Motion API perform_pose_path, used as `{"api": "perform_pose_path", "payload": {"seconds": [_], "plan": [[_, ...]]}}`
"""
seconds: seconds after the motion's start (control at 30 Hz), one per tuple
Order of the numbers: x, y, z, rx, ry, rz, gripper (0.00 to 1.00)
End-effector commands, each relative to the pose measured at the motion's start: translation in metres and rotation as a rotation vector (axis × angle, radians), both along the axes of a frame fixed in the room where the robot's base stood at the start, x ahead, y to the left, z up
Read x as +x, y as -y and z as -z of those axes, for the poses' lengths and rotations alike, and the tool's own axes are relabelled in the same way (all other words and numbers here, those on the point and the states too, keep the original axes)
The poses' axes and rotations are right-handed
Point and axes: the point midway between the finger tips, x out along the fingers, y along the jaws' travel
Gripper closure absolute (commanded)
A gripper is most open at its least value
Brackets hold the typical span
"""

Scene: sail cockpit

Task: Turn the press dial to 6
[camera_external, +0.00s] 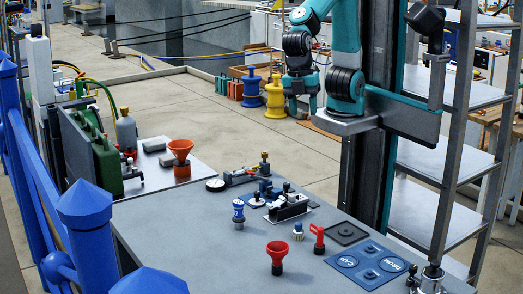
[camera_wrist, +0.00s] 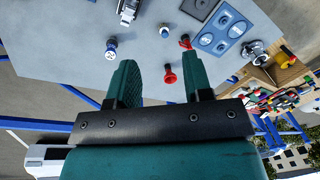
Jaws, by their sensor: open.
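My gripper (camera_external: 303,104) hangs high above the floor behind the grey table, well clear of the objects on it. In the wrist view its two green fingers (camera_wrist: 161,82) are apart with nothing held between them. I cannot tell for certain which thing is the press dial, and no number is readable. A small white-and-blue knob (camera_external: 298,231) stands on the table; it also shows in the wrist view (camera_wrist: 164,32). A taller blue-and-white knobbed piece (camera_external: 239,212) stands to its left. A metal device with black handles (camera_external: 288,207) lies behind them.
A red funnel-shaped piece (camera_external: 277,254), a red-handled valve (camera_external: 318,239) and a blue panel with round places (camera_external: 368,264) are on the grey table (camera_external: 190,250). A round gauge (camera_external: 215,185) lies at the back. Metal shelves (camera_external: 450,150) stand at right, blue railing (camera_external: 40,180) at left.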

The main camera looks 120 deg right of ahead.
Motion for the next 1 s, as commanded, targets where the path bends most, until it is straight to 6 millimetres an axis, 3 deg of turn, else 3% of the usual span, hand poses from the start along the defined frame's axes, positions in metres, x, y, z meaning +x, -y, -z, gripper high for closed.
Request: {"api": "perform_pose_path", "payload": {"seconds": [0.03,0.1,0.2,0.4,0.67,1.0], "plan": [[0.026,0.009,0.022,-0.066,-0.031,-0.017,0.54],[0.055,0.024,0.044,-0.150,-0.068,-0.046,0.54],[0.088,0.042,0.074,-0.252,-0.130,-0.081,0.54],[0.120,0.064,0.113,-0.364,-0.224,-0.123,0.54],[0.121,0.074,0.133,-0.388,-0.248,-0.132,0.54],[0.099,0.094,0.200,-0.386,-0.251,-0.131,0.54]]}}
